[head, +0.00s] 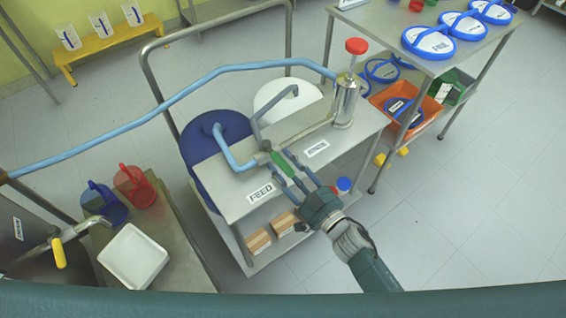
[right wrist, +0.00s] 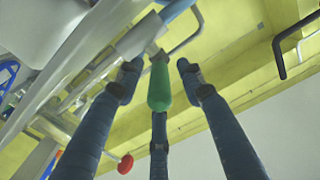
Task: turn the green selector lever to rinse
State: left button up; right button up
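The green selector lever (head: 279,161) sits at the front edge of the valve on the steel cart, pointing toward my right arm. It lies between the FEED label (head: 262,193) and the RINSE label (head: 316,148). My right gripper (head: 287,165) reaches in from the lower right with its fingers around the lever. In the right wrist view the lever (right wrist: 159,84) stands between the spread fingers (right wrist: 158,76), with visible gaps at both sides; the third finger is below it. The gripper looks open. My left gripper is not in view.
A steel cylinder with a red knob (head: 356,46) stands right of the valve. A blue hose (head: 180,98) runs left across the cart, above a blue drum (head: 205,135). A table with blue-rimmed discs (head: 430,42) is at upper right. Floor at the lower right is clear.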

jog(key=shift+w+a, duration=0.15)
jog(key=shift+w, duration=0.15)
grip_shut()
